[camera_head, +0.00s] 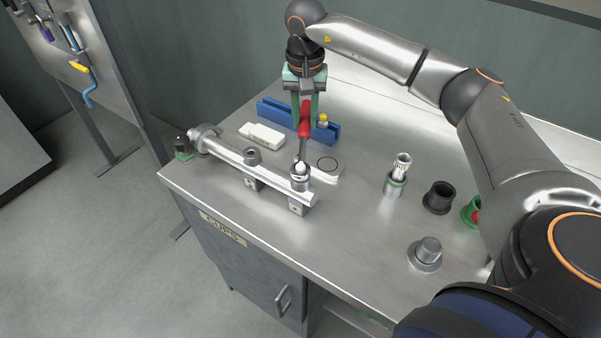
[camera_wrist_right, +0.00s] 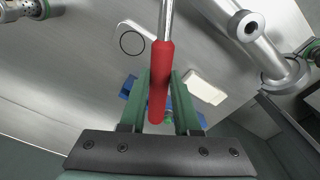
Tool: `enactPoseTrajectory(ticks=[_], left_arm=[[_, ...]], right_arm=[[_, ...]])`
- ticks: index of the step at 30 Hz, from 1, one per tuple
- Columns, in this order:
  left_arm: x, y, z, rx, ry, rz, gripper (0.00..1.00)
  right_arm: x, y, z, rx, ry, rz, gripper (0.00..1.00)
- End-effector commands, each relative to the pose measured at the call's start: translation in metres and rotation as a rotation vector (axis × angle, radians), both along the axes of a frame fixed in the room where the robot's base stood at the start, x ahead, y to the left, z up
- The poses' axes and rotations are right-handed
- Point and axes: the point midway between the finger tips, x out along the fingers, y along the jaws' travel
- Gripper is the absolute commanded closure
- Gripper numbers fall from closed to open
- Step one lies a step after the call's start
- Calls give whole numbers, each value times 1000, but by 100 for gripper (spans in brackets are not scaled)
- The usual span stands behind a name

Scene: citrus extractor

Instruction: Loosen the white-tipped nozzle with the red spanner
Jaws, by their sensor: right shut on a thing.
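My right gripper (camera_head: 305,118) is shut on the red handle of the spanner (camera_head: 304,124) above the bench. The spanner hangs almost upright, its steel shaft pointing down. In the right wrist view the red handle (camera_wrist_right: 160,80) lies between the two green fingers and the shaft runs out of the top edge. The white-tipped nozzle (camera_head: 300,169) is on the fitting at the near end of the metal pipe (camera_head: 236,160). The spanner's lower end is at this nozzle. I cannot tell whether it grips around it. My left gripper is not in view.
A ribbed fitting (camera_head: 397,182), a black cup (camera_head: 438,197) and a grey flanged part (camera_head: 426,254) stand to the right. The bench front between is clear.

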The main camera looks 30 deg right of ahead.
Motion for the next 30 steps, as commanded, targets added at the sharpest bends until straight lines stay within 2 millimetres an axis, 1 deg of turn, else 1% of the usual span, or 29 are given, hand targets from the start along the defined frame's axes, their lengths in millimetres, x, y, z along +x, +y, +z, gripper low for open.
enactPoseTrajectory(ticks=[13, 23, 30], left_arm=[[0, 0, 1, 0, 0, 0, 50], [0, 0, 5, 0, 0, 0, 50], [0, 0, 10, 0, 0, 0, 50]], right_arm=[[0, 0, 1, 0, -1, 0, 100], [0, 0, 2, -1, -1, 0, 100], [0, 0, 6, -1, -1, 0, 100]])
